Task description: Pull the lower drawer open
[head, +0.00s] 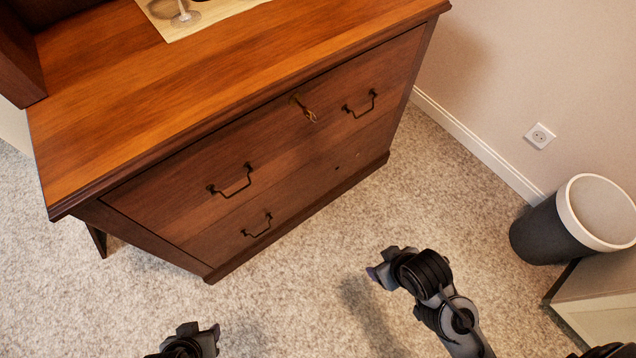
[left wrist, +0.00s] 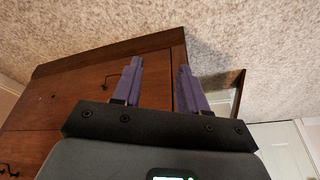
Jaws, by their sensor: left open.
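The lower drawer (head: 300,203) is in the wooden cabinet's front, flush with it and shut. Its dark bail handle (head: 257,226) is at the left; at its right, only small dark spots show and no handle. My left gripper (head: 215,332) is at the bottom of the head view, apart from the cabinet. In the left wrist view its purple fingers (left wrist: 160,66) are spread and empty. My right gripper (head: 376,268) is above the carpet, right of the cabinet; its jaws are unclear.
The upper drawer (head: 290,140) is shut, with two handles and a key (head: 305,109). A glass (head: 185,14) stands on a light mat on the cabinet top. A dark bin (head: 550,230) is at the right near the wall. The carpet before the cabinet is clear.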

